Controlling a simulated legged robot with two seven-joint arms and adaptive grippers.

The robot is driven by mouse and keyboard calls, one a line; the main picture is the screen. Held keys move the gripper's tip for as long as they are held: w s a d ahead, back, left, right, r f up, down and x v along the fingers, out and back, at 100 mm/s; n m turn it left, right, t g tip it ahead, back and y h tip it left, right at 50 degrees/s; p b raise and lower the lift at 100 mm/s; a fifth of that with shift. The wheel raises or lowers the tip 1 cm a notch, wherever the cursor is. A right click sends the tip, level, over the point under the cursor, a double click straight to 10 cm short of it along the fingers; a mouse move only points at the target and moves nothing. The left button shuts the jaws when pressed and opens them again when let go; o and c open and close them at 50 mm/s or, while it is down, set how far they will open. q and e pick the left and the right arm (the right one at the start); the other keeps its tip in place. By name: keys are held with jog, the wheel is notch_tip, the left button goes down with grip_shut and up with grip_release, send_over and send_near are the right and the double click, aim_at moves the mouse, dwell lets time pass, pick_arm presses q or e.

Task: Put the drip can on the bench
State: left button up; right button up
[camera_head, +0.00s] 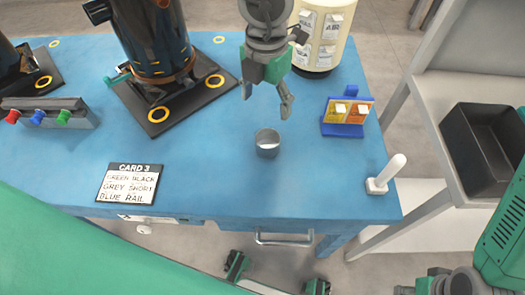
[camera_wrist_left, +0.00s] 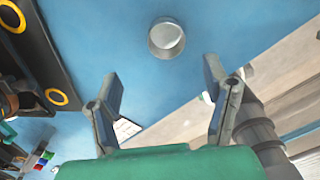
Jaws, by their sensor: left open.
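The drip can (camera_head: 267,147), a small grey open-topped cylinder, stands upright on the blue bench (camera_head: 225,175). In the left wrist view the can (camera_wrist_left: 166,38) shows beyond the fingertips, and nothing covers it. My left gripper (camera_head: 267,104) is open and empty, behind the can in the head view and apart from it. In the left wrist view its two fingers (camera_wrist_left: 162,82) are spread wide with bare blue bench between them. At the bottom right of the head view, part of my right arm (camera_head: 505,235) shows, but its fingers cannot be made out.
A dark cylinder on a black plate (camera_head: 158,117) stands left of the gripper. A card (camera_head: 129,184) lies front left; a block with coloured knobs (camera_head: 48,113) is far left. A blue stand with tags (camera_head: 347,115) and a white upright handle (camera_head: 386,175) are right. A black bin (camera_head: 480,150) sits on the side shelf.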

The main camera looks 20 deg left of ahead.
pick_arm(q)
jog(key=b, duration=0.2)
send_over(267, 144)
jog(key=shift+n, duration=0.3)
jog(key=f, duration=0.5)
jog(key=d+f, duration=0.1)
jog(key=f, duration=0.1)
jog(key=shift+s+f, duration=0.25)
jog(key=shift+f, duration=0.1)
jog(key=shift+a+f, duration=0.3)
jog(key=shift+f, duration=0.4)
jog(key=f+b, duration=0.1)
jog(key=f, duration=0.1)
jog(key=f+b, duration=0.1)
jog(key=f, duration=0.1)
jog(key=shift+s+d+f, duration=0.1)
jog(key=shift+s+f, duration=0.1)
jog(key=shift+f, duration=0.2)
jog(key=shift+r, duration=0.1)
jog(key=c, duration=1.3)
jog(key=shift+s, duration=0.1)
jog(key=shift+c, duration=0.2)
jog(key=shift+r, duration=0.1)
